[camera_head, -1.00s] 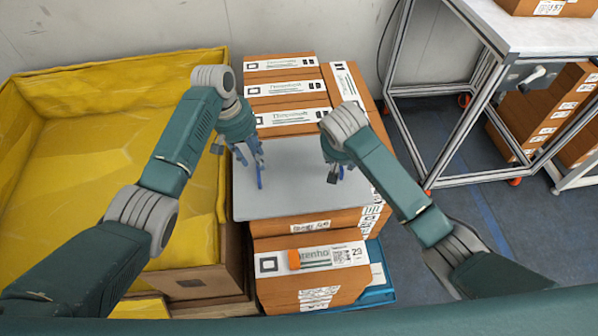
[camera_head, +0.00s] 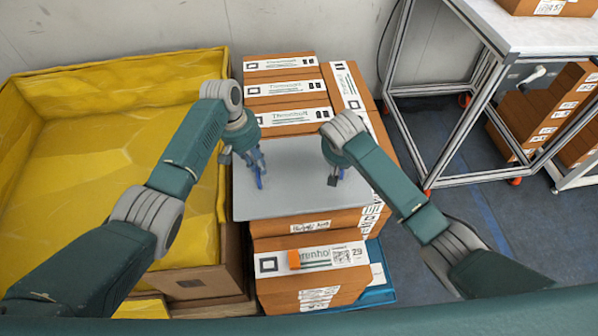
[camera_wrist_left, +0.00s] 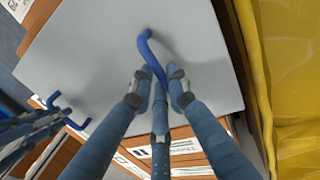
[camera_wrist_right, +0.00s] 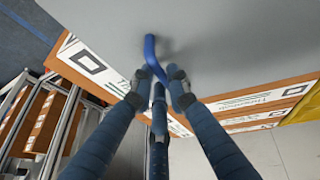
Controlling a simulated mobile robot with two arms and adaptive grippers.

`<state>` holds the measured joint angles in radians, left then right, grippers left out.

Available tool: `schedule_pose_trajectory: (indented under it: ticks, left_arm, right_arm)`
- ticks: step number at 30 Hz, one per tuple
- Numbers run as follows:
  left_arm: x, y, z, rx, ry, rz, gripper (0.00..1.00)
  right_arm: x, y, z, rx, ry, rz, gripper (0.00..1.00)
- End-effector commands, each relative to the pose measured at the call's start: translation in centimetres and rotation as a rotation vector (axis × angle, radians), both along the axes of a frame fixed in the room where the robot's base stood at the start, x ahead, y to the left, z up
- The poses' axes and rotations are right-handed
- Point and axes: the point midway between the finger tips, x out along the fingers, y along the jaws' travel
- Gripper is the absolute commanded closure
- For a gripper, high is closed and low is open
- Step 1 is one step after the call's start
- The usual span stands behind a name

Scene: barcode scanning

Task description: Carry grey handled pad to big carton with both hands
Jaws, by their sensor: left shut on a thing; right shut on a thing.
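The grey handled pad (camera_head: 290,200) lies flat on top of the stacked brown boxes, with a blue handle near each side. My left gripper (camera_head: 258,168) is shut on the pad's left handle, which also shows between the fingers in the left wrist view (camera_wrist_left: 151,50). My right gripper (camera_head: 335,175) is shut on the right handle, seen in the right wrist view (camera_wrist_right: 150,50). The big carton (camera_head: 228,120), lined with crumpled yellow sheeting, stands open to the left of the stack.
Labelled brown boxes (camera_head: 283,88) lie behind the pad, and another box (camera_head: 310,285) sits in front of it. A metal-framed table (camera_head: 520,30) stands at the right. The carton's yellow interior looks empty. Blue floor shows at the right.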

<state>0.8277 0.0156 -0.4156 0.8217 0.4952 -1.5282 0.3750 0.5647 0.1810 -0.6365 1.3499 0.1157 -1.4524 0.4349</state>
Motion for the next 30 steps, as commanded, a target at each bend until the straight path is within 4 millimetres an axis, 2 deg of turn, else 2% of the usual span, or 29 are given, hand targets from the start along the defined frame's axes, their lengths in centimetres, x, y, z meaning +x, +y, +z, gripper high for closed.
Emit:
schedule_pose_trajectory:
  ticks: [8,22,30]
  left_arm:
    - [0.0,0.1,0.3,0.001,-0.001,0.0,1.0]
    - [0.0,0.1,4.6,0.001,-0.001,0.001,1.0]
    - [0.0,0.1,5.1,0.002,-0.001,0.001,1.0]
  right_arm:
    - [0.0,0.0,0.3,-0.001,-0.001,0.0,1.0]
    - [0.0,-0.1,4.6,-0.002,0.0,-0.001,1.0]
    - [0.0,-0.1,5.0,-0.002,0.001,-0.001,1.0]
